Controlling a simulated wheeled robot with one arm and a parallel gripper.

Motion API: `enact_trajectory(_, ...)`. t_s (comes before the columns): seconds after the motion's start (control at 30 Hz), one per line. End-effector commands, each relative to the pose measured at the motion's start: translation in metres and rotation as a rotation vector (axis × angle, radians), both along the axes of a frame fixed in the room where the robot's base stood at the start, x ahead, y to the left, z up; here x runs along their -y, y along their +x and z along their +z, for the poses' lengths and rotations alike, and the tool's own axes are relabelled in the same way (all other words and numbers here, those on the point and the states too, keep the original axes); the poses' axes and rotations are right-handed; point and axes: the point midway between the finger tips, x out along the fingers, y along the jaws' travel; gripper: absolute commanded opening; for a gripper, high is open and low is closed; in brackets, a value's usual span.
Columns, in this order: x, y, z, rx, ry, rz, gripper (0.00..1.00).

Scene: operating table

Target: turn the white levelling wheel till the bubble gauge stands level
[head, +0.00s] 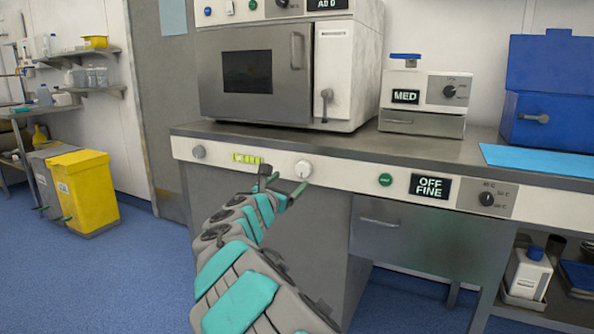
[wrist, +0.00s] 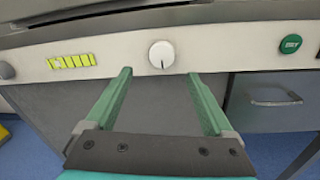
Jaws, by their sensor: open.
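The white levelling wheel (head: 303,169) is a round knob on the pale front panel below the counter. The yellow-green bubble gauge (head: 247,158) is left of the wheel. In the wrist view the gauge (wrist: 72,61) shows dark dividing lines and a pale spot toward its left end. My gripper (wrist: 160,75) is open and empty, its two green fingers apart and short of the wheel. In the head view my gripper (head: 284,187) is just below and left of the wheel.
A green button (head: 385,180), an OFF FINE display (head: 430,187) and a dark dial (head: 486,199) are right of the wheel. A grey knob (head: 198,152) is at the panel's left. A drawer handle (wrist: 275,98) juts out at the lower right.

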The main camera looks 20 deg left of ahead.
Motion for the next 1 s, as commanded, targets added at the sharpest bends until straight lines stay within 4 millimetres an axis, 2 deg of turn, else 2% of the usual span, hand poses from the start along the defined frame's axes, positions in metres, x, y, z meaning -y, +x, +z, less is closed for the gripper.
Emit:
enact_trajectory(0.6,0.001,0.068,-0.001,-0.004,0.003,-0.001,0.87)
enact_trajectory(1.0,0.002,0.077,0.000,-0.001,0.003,-0.003,0.87)
